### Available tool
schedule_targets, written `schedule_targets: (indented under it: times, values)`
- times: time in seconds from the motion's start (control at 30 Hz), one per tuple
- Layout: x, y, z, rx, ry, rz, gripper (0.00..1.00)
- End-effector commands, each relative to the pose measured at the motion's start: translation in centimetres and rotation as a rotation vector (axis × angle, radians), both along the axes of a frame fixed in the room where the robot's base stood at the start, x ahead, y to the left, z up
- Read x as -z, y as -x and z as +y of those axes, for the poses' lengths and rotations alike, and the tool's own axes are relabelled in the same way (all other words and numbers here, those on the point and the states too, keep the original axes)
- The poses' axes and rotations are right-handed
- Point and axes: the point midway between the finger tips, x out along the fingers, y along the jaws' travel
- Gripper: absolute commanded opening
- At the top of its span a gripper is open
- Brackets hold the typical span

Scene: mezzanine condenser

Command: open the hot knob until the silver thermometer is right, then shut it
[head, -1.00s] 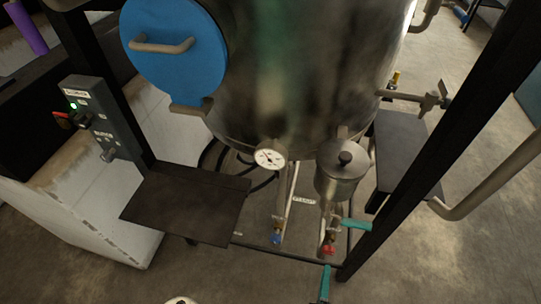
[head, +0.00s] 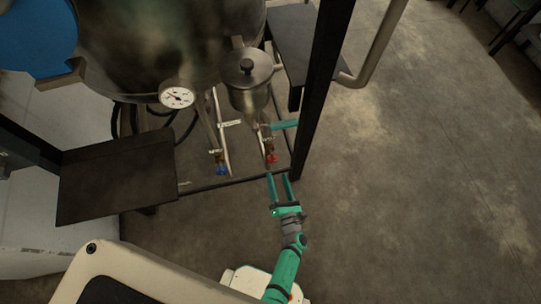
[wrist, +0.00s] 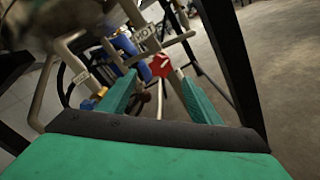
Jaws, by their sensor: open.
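The red knob (head: 271,158) sits low on a pipe under the tank, at the frame's front rail; I take it as the hot one. In the wrist view the knob appears between and beyond the fingertips, with no clear contact. The silver-rimmed round thermometer (head: 177,96) hangs at the tank's lower front; its reading is too small to tell.
A blue knob (head: 221,169) stands on the pipe left of the red one. A lidded metal pot (head: 248,78) is above the red knob. A black post (head: 323,90) rises to the right, and a dark shelf (head: 118,180) juts out at left. Floor at right is open.

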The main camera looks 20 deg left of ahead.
Motion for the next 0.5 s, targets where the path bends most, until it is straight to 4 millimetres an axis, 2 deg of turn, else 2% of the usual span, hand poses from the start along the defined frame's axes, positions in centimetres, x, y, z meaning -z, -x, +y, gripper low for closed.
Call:
schedule_targets:
  times: [0.1, 0.3, 0.5]
  values:
    - [-0.03, -0.14, 0.10, -0.001, 0.192, -0.129, 0.58]
    - [-0.07, -0.36, -0.05, 0.003, 0.470, -0.316, 0.58]
    - [-0.10, -0.49, -0.13, 0.005, 0.603, -0.405, 0.58]
